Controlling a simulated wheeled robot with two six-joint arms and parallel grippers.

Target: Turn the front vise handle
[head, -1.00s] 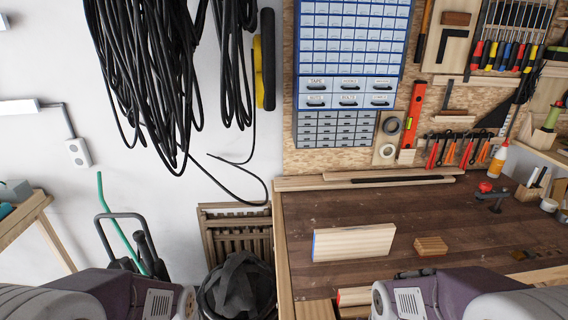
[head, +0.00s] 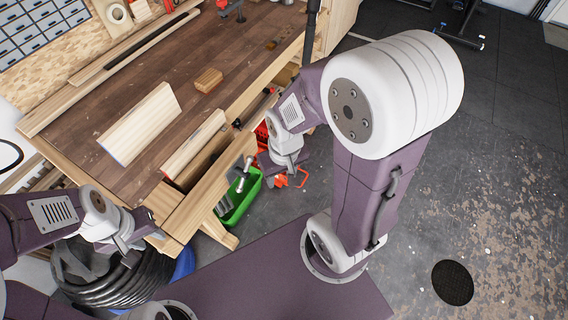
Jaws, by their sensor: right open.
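The front vise at the bench's near side has a pale wooden jaw (head: 212,190). A short metal vise handle (head: 243,173) sticks out from the jaw's front, above a green bin. My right gripper (head: 284,172) is open, to the right of the handle and apart from it, with nothing seen in it. My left gripper (head: 132,250) is by the bench's near left corner, away from the handle. Its fingers are small here and I cannot tell whether they are open.
A pale board (head: 140,122) and a small wood block (head: 208,80) lie on the workbench top (head: 165,75). The green bin (head: 240,198) and red-orange items (head: 290,180) are below the bench's front. A coiled black hose (head: 110,290) lies near the left corner. Floor at right is open.

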